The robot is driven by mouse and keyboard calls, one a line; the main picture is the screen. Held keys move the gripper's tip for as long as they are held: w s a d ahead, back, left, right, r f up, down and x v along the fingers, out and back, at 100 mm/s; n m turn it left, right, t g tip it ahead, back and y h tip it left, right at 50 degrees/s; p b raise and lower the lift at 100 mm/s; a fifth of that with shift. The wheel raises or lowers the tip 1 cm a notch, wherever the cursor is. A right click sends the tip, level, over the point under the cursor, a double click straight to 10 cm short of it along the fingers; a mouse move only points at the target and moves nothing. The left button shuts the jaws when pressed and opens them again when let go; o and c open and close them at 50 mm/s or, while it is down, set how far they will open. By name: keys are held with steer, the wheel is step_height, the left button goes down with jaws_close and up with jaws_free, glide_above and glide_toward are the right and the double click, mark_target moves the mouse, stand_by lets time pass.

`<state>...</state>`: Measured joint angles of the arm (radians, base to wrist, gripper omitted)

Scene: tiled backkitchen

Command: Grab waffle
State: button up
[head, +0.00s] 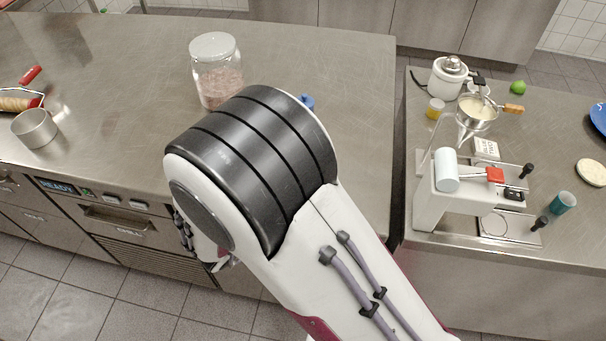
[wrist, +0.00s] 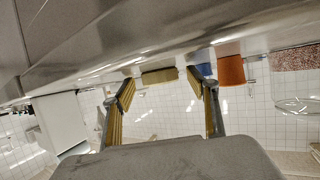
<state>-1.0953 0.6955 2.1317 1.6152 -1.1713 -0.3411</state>
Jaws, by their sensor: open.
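My gripper (wrist: 160,88) is open in the wrist view, its two yellow-padded fingers spread apart with nothing held. A tan block (wrist: 160,76) shows beyond the fingertips, in the gap between them, on the steel counter, which appears upside down. It may be the waffle, but only a thin edge shows and I cannot tell for sure. In the head view my arm covers the gripper and this block. A round pale flat piece (head: 592,172) lies on the right counter; its surface is too small to identify.
Beside the tan block are a blue item (wrist: 204,70) and an orange one (wrist: 231,70). A press-like machine (head: 447,190) stands on the right counter.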

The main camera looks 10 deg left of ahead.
stand_by(0.5)
steer(key=c, duration=1.2)
steer(key=shift+r, duration=0.1)
steer(key=shift+r, duration=4.9)
